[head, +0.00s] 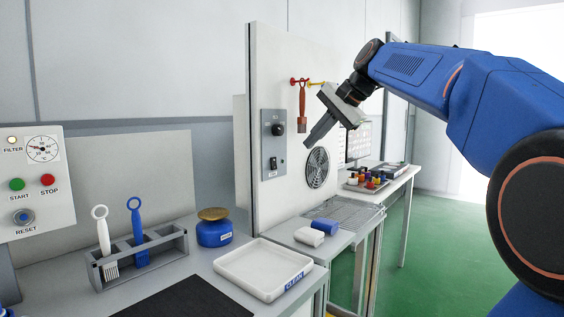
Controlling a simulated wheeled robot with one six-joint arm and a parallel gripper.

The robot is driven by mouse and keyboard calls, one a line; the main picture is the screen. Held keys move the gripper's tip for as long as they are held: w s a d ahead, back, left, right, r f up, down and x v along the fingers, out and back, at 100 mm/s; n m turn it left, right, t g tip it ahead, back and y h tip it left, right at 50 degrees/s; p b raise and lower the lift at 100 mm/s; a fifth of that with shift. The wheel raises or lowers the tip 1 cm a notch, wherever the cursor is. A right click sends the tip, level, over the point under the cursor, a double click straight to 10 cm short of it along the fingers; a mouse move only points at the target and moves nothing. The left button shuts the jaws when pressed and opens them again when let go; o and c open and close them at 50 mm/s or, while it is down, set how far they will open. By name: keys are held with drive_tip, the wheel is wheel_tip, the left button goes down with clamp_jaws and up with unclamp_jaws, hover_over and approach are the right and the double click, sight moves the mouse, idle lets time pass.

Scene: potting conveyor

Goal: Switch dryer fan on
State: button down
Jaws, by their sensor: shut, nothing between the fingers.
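The dryer fan (317,168) is a round dark grille low on the white upright panel. A grey control plate (267,138) to its left carries a black round knob (278,129) and, lower down, a small switch (273,163). The switch position is too small to tell. My gripper (308,142) is shut and empty, reaching in from the upper right. Its fingers point down and left, and in the picture the tips are above the fan and right of the control plate. I cannot tell its exact distance from the panel.
A red-handled tool (302,103) hangs on hooks beside my gripper. A wire rack (345,211) and two rolls lie below the fan. A white tray (262,268), a blue jar (214,230) and a brush rack (138,256) stand on the front bench.

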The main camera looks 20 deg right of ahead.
drive_tip(key=shift+w+a+f, duration=0.1)
drive_tip(key=shift+w, duration=0.05)
approach(275, 169)
wheel_tip(275, 169, down, 3)
drive_tip(key=shift+w+a+f, duration=0.35)
drive_tip(key=shift+w+a, duration=0.15)
drive_tip(key=shift+w, duration=0.25)
drive_tip(key=shift+w+a+f, duration=0.3)
drive_tip(key=shift+w+a, duration=0.25)
drive_tip(key=shift+w, duration=0.25)
drive_tip(key=shift+w+a+f, duration=0.1)
drive_tip(key=shift+w+f, duration=0.05)
